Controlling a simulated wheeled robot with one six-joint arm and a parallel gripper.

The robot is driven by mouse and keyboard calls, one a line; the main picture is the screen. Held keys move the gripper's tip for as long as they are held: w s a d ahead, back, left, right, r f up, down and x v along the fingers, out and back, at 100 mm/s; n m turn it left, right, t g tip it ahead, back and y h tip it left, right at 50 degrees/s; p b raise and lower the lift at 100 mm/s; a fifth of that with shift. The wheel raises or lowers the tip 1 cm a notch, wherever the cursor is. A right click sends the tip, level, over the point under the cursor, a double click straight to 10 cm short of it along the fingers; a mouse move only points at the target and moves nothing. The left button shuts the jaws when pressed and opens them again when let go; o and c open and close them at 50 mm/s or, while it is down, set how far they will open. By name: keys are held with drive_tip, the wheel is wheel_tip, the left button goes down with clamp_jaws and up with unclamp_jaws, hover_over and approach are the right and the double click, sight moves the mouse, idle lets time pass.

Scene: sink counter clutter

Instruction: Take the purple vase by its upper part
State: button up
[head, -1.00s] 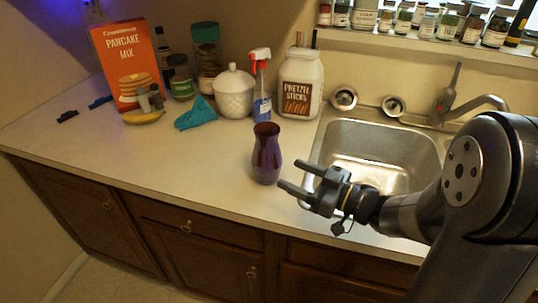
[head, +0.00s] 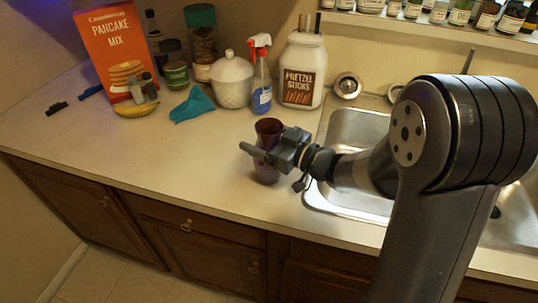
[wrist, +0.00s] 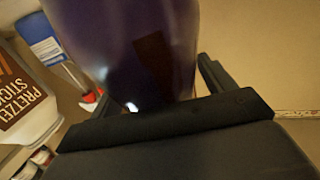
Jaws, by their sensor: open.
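The purple vase (head: 268,128) stands upright on the counter, left of the sink, in the head view. My gripper (head: 252,150) is at the vase's upper part, with its fingers pointing left and hiding part of the vase's middle. In the wrist view the vase (wrist: 130,45) fills the top centre, close to the palm, and lies between the fingers of my gripper (wrist: 150,90). The jaws are open around it; the frames do not show clearly whether a finger touches it.
Behind the vase stand a spray bottle (head: 261,85), a white jar (head: 232,82) and the pretzel sticks jar (head: 302,70). A teal cloth (head: 192,104) lies to the left. The sink (head: 355,130) is to the right. The counter's front left is clear.

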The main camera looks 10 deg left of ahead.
drive_tip(key=shift+c, duration=0.4)
drive_tip(key=c, duration=1.6)
